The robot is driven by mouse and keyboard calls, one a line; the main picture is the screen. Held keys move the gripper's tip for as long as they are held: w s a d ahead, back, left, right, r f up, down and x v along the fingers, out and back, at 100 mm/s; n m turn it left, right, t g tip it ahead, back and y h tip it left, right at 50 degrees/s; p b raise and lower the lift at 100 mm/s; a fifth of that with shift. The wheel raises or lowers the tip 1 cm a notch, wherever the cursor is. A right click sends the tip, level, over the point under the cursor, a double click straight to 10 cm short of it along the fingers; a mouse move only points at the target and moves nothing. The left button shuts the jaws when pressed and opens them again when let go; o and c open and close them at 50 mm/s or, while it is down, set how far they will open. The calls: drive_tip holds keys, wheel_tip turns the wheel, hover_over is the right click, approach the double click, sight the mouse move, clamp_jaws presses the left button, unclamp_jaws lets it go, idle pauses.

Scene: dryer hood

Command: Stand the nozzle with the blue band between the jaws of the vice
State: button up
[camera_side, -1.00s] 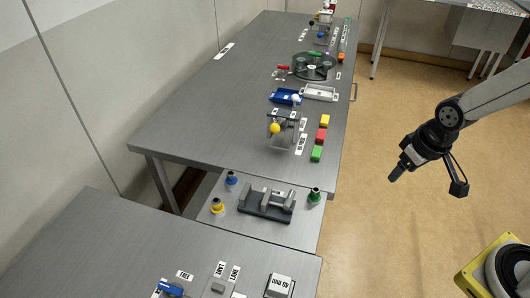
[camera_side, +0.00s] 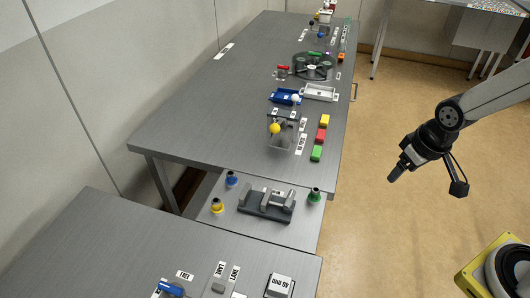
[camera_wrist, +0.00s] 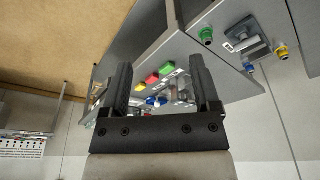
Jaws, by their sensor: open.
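The nozzle with the blue band (camera_side: 231,179) stands upright on the lower shelf in the side view, behind and left of the vice. It also shows small in the wrist view (camera_wrist: 249,68). The grey vice (camera_side: 266,205) lies between the nozzles, with a gap between its jaws and nothing in it; it also shows in the wrist view (camera_wrist: 246,45). My gripper (camera_side: 393,178) hangs over the floor, well right of the shelf. In the wrist view my gripper (camera_wrist: 163,88) has its two fingers wide apart with nothing held.
A yellow-banded nozzle (camera_side: 217,206) stands left of the vice and a green-banded one (camera_side: 314,195) stands right of it. A long bench behind holds coloured blocks (camera_side: 321,135), trays (camera_side: 319,92) and a turntable (camera_side: 312,67). A front bench (camera_side: 120,240) lies nearer. Open floor (camera_side: 360,220) separates my arm from the benches.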

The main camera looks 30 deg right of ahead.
drive_tip(key=shift+w, duration=0.1)
drive_tip(key=n+t, duration=0.1)
drive_tip(key=t, duration=0.1)
approach(231, 174)
drive_tip(key=shift+w+d+f+y, duration=0.15)
drive_tip(key=shift+w+f, duration=0.15)
drive_tip(key=shift+f, duration=0.25)
drive_tip(key=shift+w+d+f+y, duration=0.15)
drive_tip(key=shift+w+f, duration=0.1)
drive_tip(key=shift+f, duration=0.3)
drive_tip(key=shift+x, duration=1.3)
drive_tip(key=shift+f, duration=0.15)
